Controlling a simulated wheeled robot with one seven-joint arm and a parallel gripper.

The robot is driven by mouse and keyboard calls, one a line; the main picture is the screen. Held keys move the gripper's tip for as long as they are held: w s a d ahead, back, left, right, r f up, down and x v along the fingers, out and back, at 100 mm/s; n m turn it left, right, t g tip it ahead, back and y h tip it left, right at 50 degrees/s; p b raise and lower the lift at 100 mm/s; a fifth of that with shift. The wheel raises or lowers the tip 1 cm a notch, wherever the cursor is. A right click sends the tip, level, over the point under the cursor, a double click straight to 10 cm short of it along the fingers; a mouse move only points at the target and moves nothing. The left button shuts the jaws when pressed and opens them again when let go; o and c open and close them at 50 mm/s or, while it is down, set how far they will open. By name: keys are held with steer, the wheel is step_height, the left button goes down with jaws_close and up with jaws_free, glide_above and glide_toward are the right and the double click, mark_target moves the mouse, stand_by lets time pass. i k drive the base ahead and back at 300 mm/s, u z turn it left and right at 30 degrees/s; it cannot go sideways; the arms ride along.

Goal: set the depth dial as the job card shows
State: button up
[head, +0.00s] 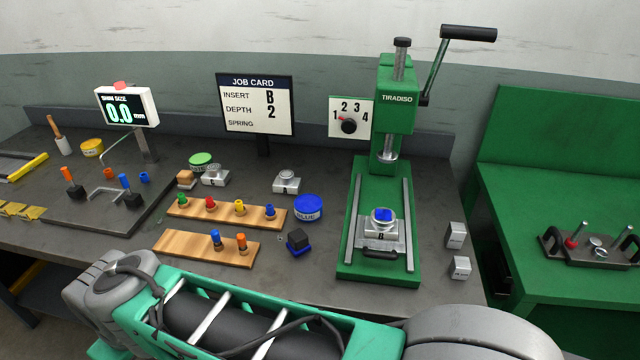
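The depth dial (349,127) is a black knob on a white plate (334,131) marked 1 to 4, left of the green press (394,97). Its small red pointer is turned up and left, toward the 1. The job card (257,104) stands left of the dial and reads INSERT B, DEPTH 2; the SPRING line shows no value. My gripper is out of the frame; only links of my arm cross the bottom.
The press holds a metal block with a blue top (382,217) on its bed. Wooden racks (198,251) with coloured pegs, a blue tin (308,208) and small grey blocks (456,236) lie on the dark bench. The press crank (467,33) sticks out at upper right.

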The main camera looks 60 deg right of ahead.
mark_target(349, 125)
steer(key=z, duration=2.65)
